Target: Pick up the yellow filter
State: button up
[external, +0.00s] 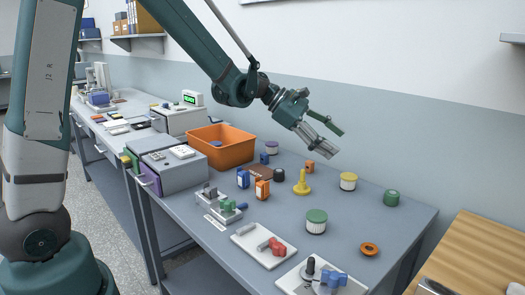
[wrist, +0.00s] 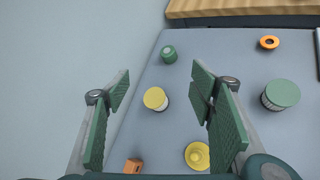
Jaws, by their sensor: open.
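The yellow filter (external: 348,181), a short white cylinder with a yellow lid, stands upright on the grey table. It also shows in the wrist view (wrist: 155,98), in the gap between my fingers and nearer the left one. My gripper (external: 336,142) is open and empty, above the table and the filter, touching nothing. In the wrist view my gripper (wrist: 161,88) has its green-padded fingers spread wide. The filter's yellow top and part of its white side are visible.
A yellow peg-shaped piece (external: 302,183), a green cylinder (external: 391,198) and a green-lidded filter (external: 316,221) stand around the yellow filter. An orange ring (external: 369,249) lies nearer the front. An orange bin (external: 222,146) stands left. A wall runs behind the table.

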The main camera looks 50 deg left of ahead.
aim_at(343, 175)
jog(key=w+f+n+h+b, duration=0.1)
jog(key=w+f+n, duration=0.1)
jog(key=w+f, duration=0.1)
jog(key=w+f+n+h+b, duration=0.1)
jog(key=w+f+n, duration=0.1)
jog(key=w+f, duration=0.2)
jog(key=shift+w+f, duration=0.3)
jog(key=shift+f, duration=0.1)
jog(key=shift+f+b, duration=0.55)
jog(key=shift+f, duration=1.2)
jog(key=shift+f, duration=0.55)
jog(key=f, duration=0.1)
jog(key=f+b, duration=0.1)
jog(key=d+f, duration=0.1)
jog(key=shift+w+d+f, duration=0.1)
jog(key=shift+w, duration=0.25)
jog(key=shift+w+d+f+b, duration=0.2)
jog(key=shift+w+d+b, duration=0.15)
jog(key=shift+d, duration=0.2)
